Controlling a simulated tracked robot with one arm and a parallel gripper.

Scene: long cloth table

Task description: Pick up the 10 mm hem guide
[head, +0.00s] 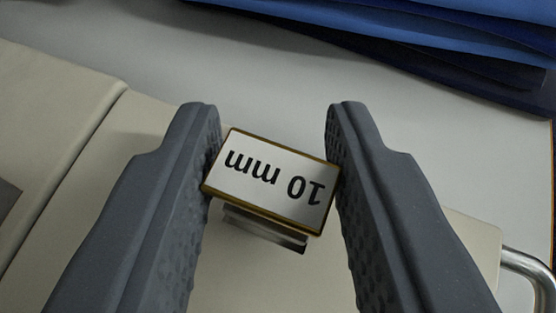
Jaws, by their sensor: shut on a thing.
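The 10 mm hem guide (271,205) has a small white label with a brass-coloured edge, and its "10 mm" text reads upside down in the head view. A metal strip (264,229) shows just below the label. My gripper (272,155) is shut on the guide, with one dark grey textured finger against each side of it. The guide sits slightly tilted between the fingers. Whether it touches the surface beneath cannot be told.
Folded blue cloth (440,35) lies at the top right. A beige block or case (50,120) is at the left. A curved metal bar (530,268) shows at the lower right. The pale table top (270,75) is clear between the cloth and the beige parts.

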